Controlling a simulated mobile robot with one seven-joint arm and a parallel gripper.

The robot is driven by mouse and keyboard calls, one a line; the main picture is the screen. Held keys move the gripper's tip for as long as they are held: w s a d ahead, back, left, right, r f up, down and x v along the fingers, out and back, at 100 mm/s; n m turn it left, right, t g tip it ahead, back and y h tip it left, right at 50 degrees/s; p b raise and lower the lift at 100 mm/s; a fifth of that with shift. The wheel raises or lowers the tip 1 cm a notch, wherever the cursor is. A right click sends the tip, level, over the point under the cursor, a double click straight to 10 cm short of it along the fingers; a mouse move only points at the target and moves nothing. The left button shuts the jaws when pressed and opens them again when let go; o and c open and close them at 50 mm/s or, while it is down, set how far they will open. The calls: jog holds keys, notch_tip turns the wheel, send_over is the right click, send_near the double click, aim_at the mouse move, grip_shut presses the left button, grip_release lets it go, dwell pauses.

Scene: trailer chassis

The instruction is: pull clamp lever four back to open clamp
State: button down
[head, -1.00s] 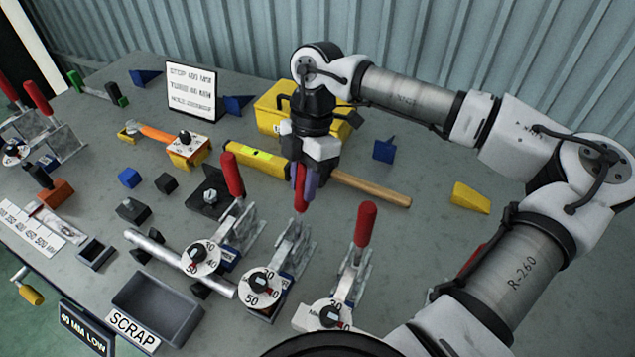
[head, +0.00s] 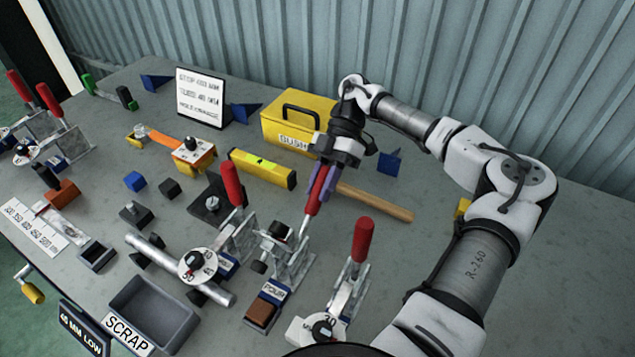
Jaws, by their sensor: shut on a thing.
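Clamp lever four, with a red handle (head: 313,200), belongs to the middle clamp (head: 282,252) of the row of three at the front. My gripper (head: 322,183) is shut on the upper part of this handle, with its purple fingers on either side. The lever leans back and to the right, away from the front edge. The clamp's arm is raised, and the blue label (head: 273,291) and brown block (head: 262,311) in front of it are uncovered. The dial face of this clamp no longer faces the camera.
Upright red levers stand on both sides, the left one (head: 231,183) and the right one (head: 363,240). A wooden hammer handle (head: 375,203) lies behind my gripper. A yellow box (head: 300,120) stands further back. A scrap tray (head: 155,308) is at the front left.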

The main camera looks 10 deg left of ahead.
jog(key=shift+w+d+f+g, duration=0.1)
jog(key=shift+w+f+g, duration=0.15)
jog(key=shift+f+g, duration=0.15)
jog(key=c, duration=1.1)
grip_release()
jog(key=shift+c, duration=0.2)
jog(key=v, duration=0.7)
jog(key=shift+w+d, duration=0.15)
jog(key=shift+w, duration=0.1)
jog(key=shift+r, duration=0.1)
